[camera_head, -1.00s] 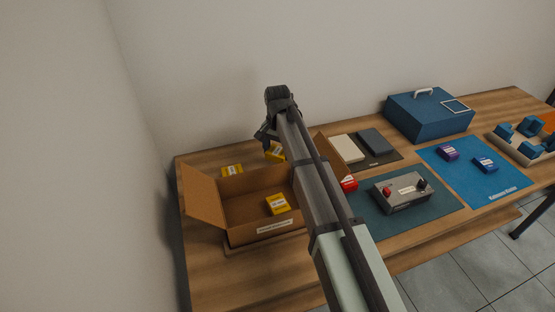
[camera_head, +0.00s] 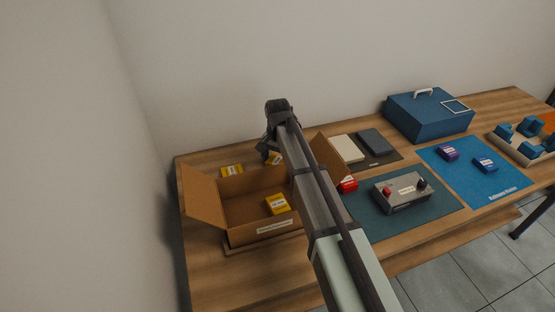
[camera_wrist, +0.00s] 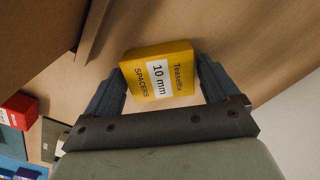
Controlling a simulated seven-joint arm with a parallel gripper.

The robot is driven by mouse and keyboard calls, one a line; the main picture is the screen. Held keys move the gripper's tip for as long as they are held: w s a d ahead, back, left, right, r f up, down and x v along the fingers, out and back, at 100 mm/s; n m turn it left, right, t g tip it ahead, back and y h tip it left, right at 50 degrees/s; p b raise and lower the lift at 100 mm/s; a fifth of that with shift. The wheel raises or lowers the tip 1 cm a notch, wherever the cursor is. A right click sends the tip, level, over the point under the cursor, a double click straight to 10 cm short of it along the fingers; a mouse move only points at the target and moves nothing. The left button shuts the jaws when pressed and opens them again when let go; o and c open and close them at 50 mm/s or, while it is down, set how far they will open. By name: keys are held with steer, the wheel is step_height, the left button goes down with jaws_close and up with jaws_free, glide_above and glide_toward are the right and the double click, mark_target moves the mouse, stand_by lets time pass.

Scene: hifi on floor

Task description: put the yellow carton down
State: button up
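The yellow carton (camera_wrist: 160,76), labelled "10 mm spacers", sits between the two fingers of my gripper (camera_wrist: 162,72) in the wrist view, with its printed face towards the camera. The fingers are close against its two ends, shut on it. In the head view my gripper (camera_head: 268,154) is behind the open cardboard box, low over the back of the wooden table, and part of the carton (camera_head: 274,159) shows beside it. The arm and gripper hide the rest. I cannot tell whether the carton's underside touches the table.
The open cardboard box (camera_head: 240,231) holds another yellow carton (camera_head: 277,204). A further yellow carton (camera_head: 231,170) lies behind the box, left of my gripper. A box flap (camera_head: 331,158) stands up to the right. Bare table (camera_head: 200,158) shows at the back left.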

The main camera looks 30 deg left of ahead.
mark_target(278, 160)
steer(key=shift+o, duration=0.7)
step_height(278, 160, up, 12)
steer(key=shift+r, duration=0.15)
